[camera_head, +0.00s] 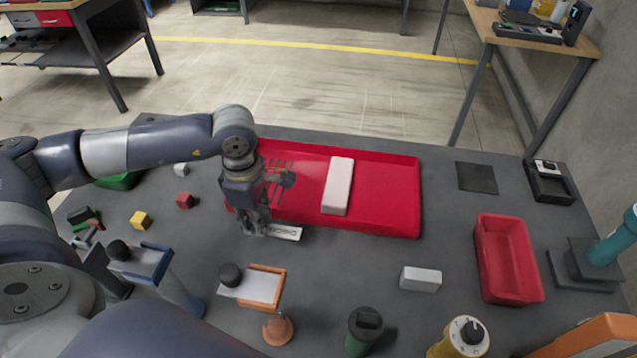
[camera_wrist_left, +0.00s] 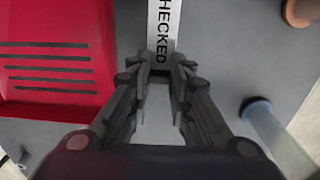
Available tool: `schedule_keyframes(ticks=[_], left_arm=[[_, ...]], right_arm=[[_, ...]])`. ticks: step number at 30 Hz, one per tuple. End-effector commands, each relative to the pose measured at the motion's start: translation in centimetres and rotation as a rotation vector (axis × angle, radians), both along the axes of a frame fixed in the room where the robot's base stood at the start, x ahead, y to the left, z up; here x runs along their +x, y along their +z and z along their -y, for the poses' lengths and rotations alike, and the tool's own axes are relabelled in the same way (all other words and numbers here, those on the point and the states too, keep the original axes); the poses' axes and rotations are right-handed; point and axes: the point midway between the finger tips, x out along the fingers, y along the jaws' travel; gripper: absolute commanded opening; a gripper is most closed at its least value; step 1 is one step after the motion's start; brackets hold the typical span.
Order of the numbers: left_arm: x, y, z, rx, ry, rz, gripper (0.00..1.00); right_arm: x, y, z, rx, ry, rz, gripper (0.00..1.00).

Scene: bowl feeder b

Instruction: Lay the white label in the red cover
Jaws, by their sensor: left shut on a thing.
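The white label (camera_head: 286,233), printed "CHECKED", is in my left gripper (camera_head: 256,226), just in front of the red cover's near left edge. The gripper points down and is shut on the label. In the left wrist view the label (camera_wrist_left: 164,22) runs forward from between the fingers (camera_wrist_left: 158,72). The large red cover (camera_head: 385,200) is a shallow tray with dark slots at its left, partly hidden by my left arm. A pale block (camera_head: 338,186) lies in its middle. In the wrist view the cover (camera_wrist_left: 50,65) is left of the label. My right gripper is out of view.
A red bin (camera_head: 507,262) and a white block (camera_head: 421,279) are at the right. Two small stands, one with an orange frame (camera_head: 265,287) and one blue (camera_head: 150,262), are in front. Small coloured cubes (camera_head: 140,220) lie at the left. A dark mat (camera_head: 477,177) lies right of the cover.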

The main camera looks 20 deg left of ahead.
Motion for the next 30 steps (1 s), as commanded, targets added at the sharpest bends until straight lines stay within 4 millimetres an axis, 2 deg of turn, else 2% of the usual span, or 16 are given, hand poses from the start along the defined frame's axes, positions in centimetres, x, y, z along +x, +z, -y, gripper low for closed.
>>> schedule_keyframes(ticks=[3,7,11,18,24,30], left_arm=[[2.1,-0.1,-0.2,-0.001,0.001,0.003,0.1],[5.0,-0.4,-0.5,-0.002,0.002,0.004,0.1],[7.7,-0.8,-0.9,-0.001,0.002,0.003,0.1],[12.4,-1.3,-1.5,-0.002,0.002,0.004,0.1],[14.9,-1.5,-1.9,-0.001,0.001,0.002,0.1],[15.4,-2.1,-2.0,0.0,-0.001,0.0,0.1]], right_arm=[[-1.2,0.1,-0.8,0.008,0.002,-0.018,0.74],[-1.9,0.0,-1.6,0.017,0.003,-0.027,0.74],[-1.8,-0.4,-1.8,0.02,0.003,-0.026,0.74],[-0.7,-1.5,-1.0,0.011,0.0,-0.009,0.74],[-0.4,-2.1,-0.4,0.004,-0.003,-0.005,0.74],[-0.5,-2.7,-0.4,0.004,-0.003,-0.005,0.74]])
